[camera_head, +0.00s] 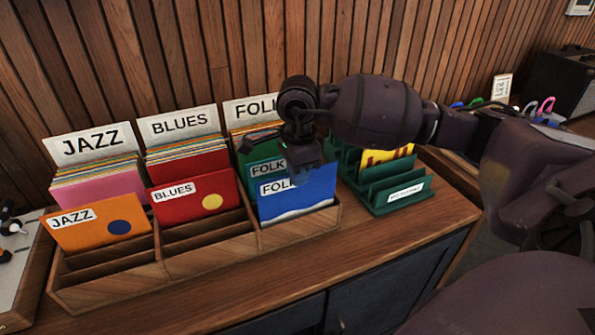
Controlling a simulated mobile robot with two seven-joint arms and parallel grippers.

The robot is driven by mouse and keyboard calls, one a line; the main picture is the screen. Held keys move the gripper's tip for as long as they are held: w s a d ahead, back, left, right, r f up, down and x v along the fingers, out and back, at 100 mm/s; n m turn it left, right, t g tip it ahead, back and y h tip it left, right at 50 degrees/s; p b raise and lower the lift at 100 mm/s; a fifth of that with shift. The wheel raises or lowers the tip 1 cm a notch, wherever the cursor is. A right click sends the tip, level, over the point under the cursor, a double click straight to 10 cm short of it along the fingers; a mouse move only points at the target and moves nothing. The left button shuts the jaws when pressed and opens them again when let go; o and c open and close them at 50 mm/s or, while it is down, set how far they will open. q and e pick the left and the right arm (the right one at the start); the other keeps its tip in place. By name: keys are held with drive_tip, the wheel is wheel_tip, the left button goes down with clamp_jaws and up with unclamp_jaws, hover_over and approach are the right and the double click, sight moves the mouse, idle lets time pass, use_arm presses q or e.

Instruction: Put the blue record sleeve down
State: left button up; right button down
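The blue record sleeve (305,197) with a FOLK label stands, leaning slightly back, at the front of the right compartment of a wooden record bin (205,263). Its lower edge is behind the bin's front wall. My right gripper (301,175) points down at the sleeve's top edge and covers part of its label. The fingertips are dark and small there, so I cannot tell whether they are shut on the sleeve or open around it. A green FOLK sleeve (258,160) stands just behind. My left gripper is not in view.
An orange JAZZ sleeve (85,228) and a red BLUES sleeve (190,199) stand in the other compartments, with packed sleeves and tall divider cards behind. A green slotted rack (393,198) with a yellow item stands close to the right. The counter front (400,232) is clear.

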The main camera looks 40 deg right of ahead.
drive_tip(key=c, duration=1.3)
unclamp_jaws()
drive_tip(key=shift+r, duration=0.15)
wheel_tip(320, 180, up, 13)
drive_tip(key=shift+r+p, duration=0.1)
drive_tip(key=shift+p, duration=0.55)
